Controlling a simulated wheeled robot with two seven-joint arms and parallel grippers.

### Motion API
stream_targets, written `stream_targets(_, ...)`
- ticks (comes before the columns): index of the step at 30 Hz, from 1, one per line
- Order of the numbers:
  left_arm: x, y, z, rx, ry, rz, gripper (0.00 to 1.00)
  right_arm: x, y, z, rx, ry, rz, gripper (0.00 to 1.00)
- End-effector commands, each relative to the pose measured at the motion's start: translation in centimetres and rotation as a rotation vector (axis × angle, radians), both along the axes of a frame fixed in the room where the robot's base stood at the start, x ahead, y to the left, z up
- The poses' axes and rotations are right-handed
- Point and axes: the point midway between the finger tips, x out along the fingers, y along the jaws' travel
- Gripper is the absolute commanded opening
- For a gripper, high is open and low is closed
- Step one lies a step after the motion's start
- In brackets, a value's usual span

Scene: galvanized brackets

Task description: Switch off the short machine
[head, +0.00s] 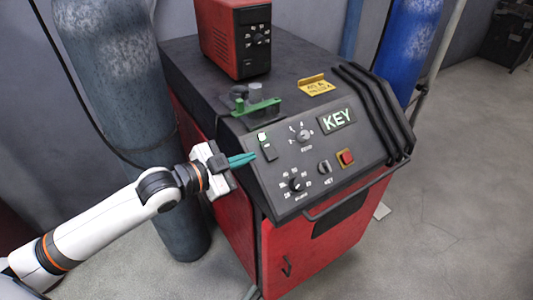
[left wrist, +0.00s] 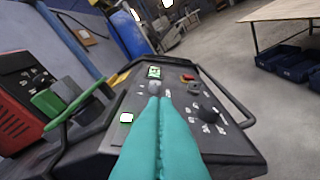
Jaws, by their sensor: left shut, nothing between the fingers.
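A red machine (head: 315,235) with a sloped black control panel (head: 340,160) stands in the middle of the head view. A smaller red unit (head: 235,42) with a dark face and knobs sits on its top. A black rocker switch (head: 268,151) with a pale lit part is at the panel's upper left; the lit part also shows in the left wrist view (left wrist: 126,117). My left gripper (head: 253,157) has teal fingers, shut and empty, with tips close beside the switch. Contact cannot be told. In the left wrist view the fingers (left wrist: 160,102) hide part of the panel.
The panel carries a lit KEY sign (head: 337,120), a red button (head: 346,157) on yellow, and several knobs. A green-edged bracket (head: 255,106) stands behind the switch. Gas cylinders (head: 125,90) stand left and behind. Open floor (head: 460,190) lies to the right.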

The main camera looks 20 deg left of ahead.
Motion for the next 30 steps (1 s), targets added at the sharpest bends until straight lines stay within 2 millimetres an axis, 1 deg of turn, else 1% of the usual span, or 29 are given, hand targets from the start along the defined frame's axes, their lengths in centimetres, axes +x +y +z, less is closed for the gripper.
stream_targets(1,0.9,-0.6,0.3,-0.004,-0.003,-0.001,0.00,0.0,0.0,0.6,0.000,0.000,0.000,0.55)
stream_targets(8,5.1,-3.2,-0.7,-0.003,-0.001,-0.001,0.00,-0.1,0.0,2.1,0.000,0.001,0.000,0.55)
stream_targets(11,6.8,-4.1,-1.2,-0.003,0.000,-0.001,0.00,-0.1,-0.1,2.6,0.000,0.001,0.001,0.55)
stream_targets(12,7.1,-3.9,-2.0,0.002,0.004,0.000,0.00,-0.1,-0.1,2.7,-0.001,0.002,0.001,0.55)
stream_targets(15,7.4,-3.1,-3.4,0.005,0.003,0.000,0.00,-0.2,-0.1,3.0,-0.002,0.003,0.001,0.55)
stream_targets(19,7.8,-2.7,-4.6,0.003,0.001,-0.001,0.00,-0.2,-0.3,3.1,-0.004,0.003,0.002,0.55)
stream_targets(23,7.9,-2.5,-5.1,0.002,0.000,-0.001,0.00,-0.3,-0.3,3.1,-0.004,0.004,0.002,0.55)
stream_targets(30,7.9,-2.4,-5.1,0.002,0.000,-0.001,0.00,-0.3,-0.3,3.1,-0.003,0.004,0.002,0.55)
